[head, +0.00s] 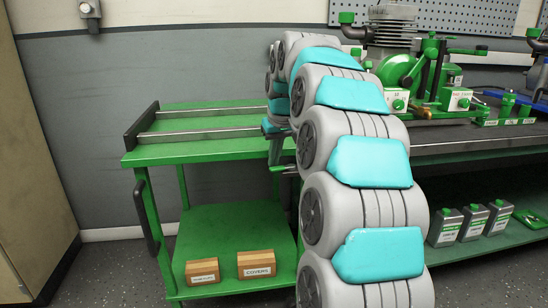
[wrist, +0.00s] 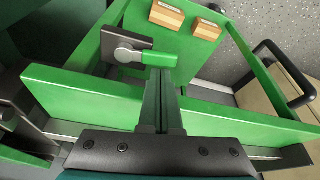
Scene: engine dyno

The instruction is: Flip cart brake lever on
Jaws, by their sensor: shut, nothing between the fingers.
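The green cart (head: 200,152) stands left of my arm in the head view. In the wrist view, the brake lever (wrist: 158,59) has a green grip and a round grey pivot on a dark plate (wrist: 110,42) at the cart's side. The grip points right in that picture. My gripper (wrist: 161,76) is shut and empty, its fingertips at the near edge of the green grip. I cannot tell whether they touch it. In the head view, my arm hides the lever and most of the gripper.
Two wooden boxes (head: 257,264) sit on the cart's lower shelf (head: 215,227). A dark handle (head: 147,218) is at the cart's left end. A workbench (head: 470,143) with a green-and-grey engine (head: 403,70) stands to the right. Several cans (head: 473,222) are on its lower shelf.

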